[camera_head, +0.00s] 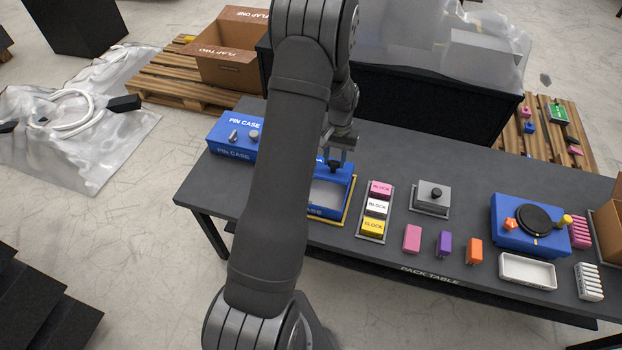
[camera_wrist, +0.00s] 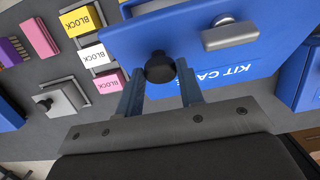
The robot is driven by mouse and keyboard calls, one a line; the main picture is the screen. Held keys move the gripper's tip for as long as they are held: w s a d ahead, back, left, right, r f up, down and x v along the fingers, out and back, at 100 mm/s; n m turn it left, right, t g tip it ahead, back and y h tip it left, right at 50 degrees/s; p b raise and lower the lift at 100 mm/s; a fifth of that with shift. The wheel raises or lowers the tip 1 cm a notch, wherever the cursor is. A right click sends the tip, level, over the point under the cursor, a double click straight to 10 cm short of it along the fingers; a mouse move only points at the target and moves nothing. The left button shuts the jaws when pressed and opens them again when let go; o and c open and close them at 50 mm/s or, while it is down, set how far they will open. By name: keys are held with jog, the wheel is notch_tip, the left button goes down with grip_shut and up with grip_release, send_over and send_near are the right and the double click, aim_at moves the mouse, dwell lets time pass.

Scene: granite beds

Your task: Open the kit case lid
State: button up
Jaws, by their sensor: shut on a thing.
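The blue kit case (camera_head: 318,212) stands on the pack table inside a yellow outline, and its pale interior shows from above. Its blue lid (camera_wrist: 130,35) is raised at the far side in the head view; its exact angle is hard to tell. In the wrist view the lid carries a black knob (camera_wrist: 160,66), a silver fitting (camera_wrist: 230,35) and KIT CASE lettering. My gripper (camera_wrist: 160,82) is shut on the knob, one finger on each side. In the head view my gripper (camera_head: 338,155) is at the lid, and my arm hides the case's left part.
A blue pin case (camera_head: 232,140) stands to the left. A tray of blocks (camera_head: 371,232) and a grey box with a black knob (camera_head: 432,196) are close on the right. Farther right are loose blocks, a blue fixture (camera_head: 510,240) and a white tray (camera_head: 527,283).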

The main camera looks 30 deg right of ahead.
jog(key=shift+w+d+r, duration=0.85)
jog(key=shift+w+d, duration=0.05)
jog(key=shift+w+d+r+g+y, duration=0.2)
jog(key=shift+w+d+r, duration=0.1)
jog(key=shift+w+d, duration=0.2)
jog(key=shift+w+d+r+g+y, duration=0.2)
jog(key=shift+w+d+r, duration=0.05)
jog(key=shift+w+d, duration=0.25)
jog(key=shift+w, duration=0.1)
jog(key=shift+w+d+r, duration=0.15)
jog(key=shift+w+d, duration=0.35)
jog(key=shift+w+d+r, duration=0.15)
jog(key=shift+w+d, duration=0.3)
jog(key=shift+d, duration=0.05)
jog(key=shift+g+y, duration=0.3)
